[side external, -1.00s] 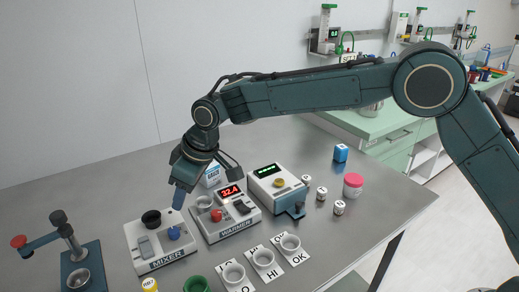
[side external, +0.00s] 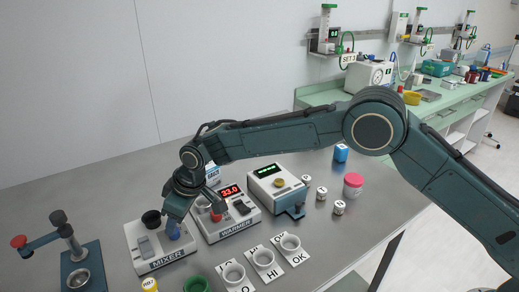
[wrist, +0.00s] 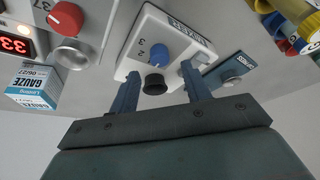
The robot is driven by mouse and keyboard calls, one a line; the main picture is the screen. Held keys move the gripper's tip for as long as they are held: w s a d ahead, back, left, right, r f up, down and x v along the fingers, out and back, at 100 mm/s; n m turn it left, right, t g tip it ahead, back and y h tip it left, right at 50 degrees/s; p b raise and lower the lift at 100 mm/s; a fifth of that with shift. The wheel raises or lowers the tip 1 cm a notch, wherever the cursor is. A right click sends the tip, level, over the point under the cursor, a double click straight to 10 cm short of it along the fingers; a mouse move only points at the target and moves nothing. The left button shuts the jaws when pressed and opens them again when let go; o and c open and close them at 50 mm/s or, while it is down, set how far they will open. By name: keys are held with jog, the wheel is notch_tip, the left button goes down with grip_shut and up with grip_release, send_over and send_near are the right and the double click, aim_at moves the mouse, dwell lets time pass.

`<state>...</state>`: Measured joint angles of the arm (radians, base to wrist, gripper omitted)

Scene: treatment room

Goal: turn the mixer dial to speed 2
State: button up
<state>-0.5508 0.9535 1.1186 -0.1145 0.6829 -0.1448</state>
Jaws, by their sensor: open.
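The mixer (side external: 150,262) is a white box on the steel table with a blue dial (side external: 173,230), a black round part (side external: 151,219) and a grey rocker. In the wrist view the blue dial (wrist: 161,55) has the figures 2 and 3 beside it. I cannot tell which figure its mark points at. My gripper (wrist: 163,76) is open and empty, its two blue fingers apart on either side of the dial's line of sight. In the side view my gripper is just above the dial and partly hides it; contact is not visible.
The warmer (side external: 230,222), with a red display and red knob, stands close right of the mixer. A blue press (side external: 80,268) stands to its left. A gauze box (wrist: 35,84) lies behind. Cups (side external: 263,258) and a green ring (side external: 196,285) are in front.

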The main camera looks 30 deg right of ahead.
jog(key=shift+x, duration=2.1)
jog(key=c, duration=1)
